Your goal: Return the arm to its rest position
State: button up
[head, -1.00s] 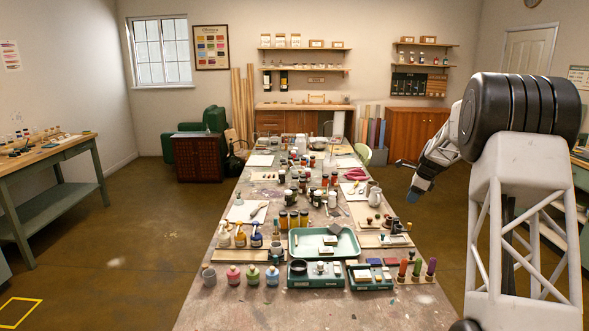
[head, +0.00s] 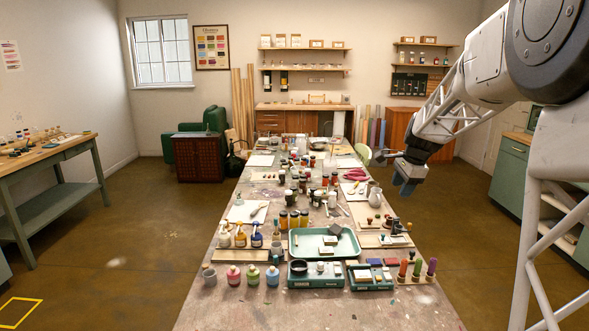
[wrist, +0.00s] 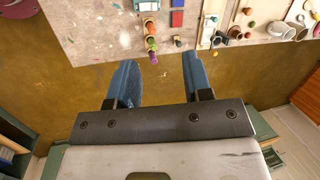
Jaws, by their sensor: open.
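My gripper (head: 408,178) hangs at the right of the long table (head: 215,306) in the head view, with its blue fingers pointing down. In the wrist view my gripper (wrist: 160,82) shows two blue fingers spread wide apart with nothing between them. Below and between the fingers is bare brown floor (wrist: 166,73). The table's edge lies just beyond the fingertips in the wrist view. My gripper touches nothing that I can see.
The table holds jars, bottles, a green tray (head: 347,250), a white jug (head: 375,196) and stamps with coloured handles (head: 417,268). A green cabinet (head: 508,170) stands at the right wall. A side bench (head: 50,158) stands at the left. Floor right of the table is clear.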

jog(key=s+a+r+n, duration=0.1)
jog(key=s+a+n, duration=0.2)
jog(key=s, duration=0.6)
jog(key=s+a+r+n+h, duration=0.15)
jog(key=s+a, duration=0.25)
jog(key=s, duration=0.5)
jog(key=s+a+r+n+y, duration=0.1)
jog(key=s+a+n, duration=0.25)
jog(key=s, duration=0.55)
jog(key=s+a+f+n, duration=0.1)
jog(key=s+f+n, duration=0.1)
jog(key=s, duration=0.6)
jog(key=s+a+f+n+h, duration=0.1)
jog(key=s+f+n, duration=0.2)
jog(key=s, duration=0.5)
jog(key=s+a+f+n, duration=0.1)
jog(key=s+f+n, duration=0.1)
jog(key=s, duration=0.6)
jog(key=shift+a+f+n, duration=0.2)
jog(key=shift+a+n, duration=0.1)
